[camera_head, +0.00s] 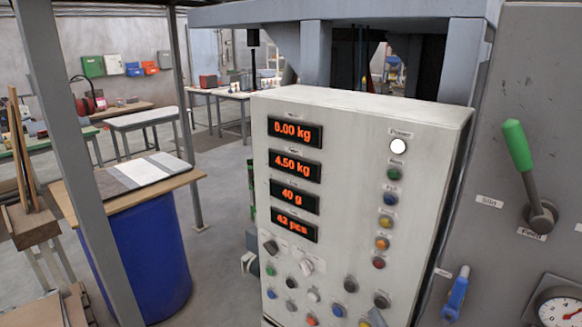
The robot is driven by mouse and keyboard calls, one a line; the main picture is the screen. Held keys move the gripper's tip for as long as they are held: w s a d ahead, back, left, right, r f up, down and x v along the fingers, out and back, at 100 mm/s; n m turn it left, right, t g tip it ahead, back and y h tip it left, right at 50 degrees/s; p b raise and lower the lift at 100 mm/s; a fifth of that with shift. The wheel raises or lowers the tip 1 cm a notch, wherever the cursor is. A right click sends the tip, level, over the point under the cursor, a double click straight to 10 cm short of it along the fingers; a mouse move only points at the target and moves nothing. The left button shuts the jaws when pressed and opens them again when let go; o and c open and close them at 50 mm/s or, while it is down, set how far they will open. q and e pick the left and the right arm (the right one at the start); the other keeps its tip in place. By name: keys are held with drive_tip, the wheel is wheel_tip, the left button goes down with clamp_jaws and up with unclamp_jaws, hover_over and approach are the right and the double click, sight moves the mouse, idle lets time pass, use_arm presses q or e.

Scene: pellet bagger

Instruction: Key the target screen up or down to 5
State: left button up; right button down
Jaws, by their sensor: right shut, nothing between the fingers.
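The white control cabinet (340,190) stands in the middle with several red-lit screens. From the top they read 0.00 kg (295,131), 4.50 kg (295,165), 40 g (294,197) and what looks like 42 pcs (295,227). The small labels above them are too blurred to read, so I cannot tell for sure which is the target screen. Push buttons (313,295) and knobs fill the lower panel. My left gripper is out of view.
A column of lamps (389,198) runs down the panel's right side, with a white one (398,146) lit on top. A green-handled lever (518,145), a blue handle (457,293) and a gauge (559,310) are at right. A blue drum (150,260) stands left.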

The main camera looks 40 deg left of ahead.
drive_tip(key=shift+w, duration=0.5)
drive_tip(key=shift+w, duration=0.25)
idle(0.5)
drive_tip(key=shift+b, duration=0.3)
drive_tip(key=shift+s, duration=0.75)
drive_tip(key=shift+b, duration=0.3)
drive_tip(key=s+b, duration=0.2)
drive_tip(key=s, duration=0.4)
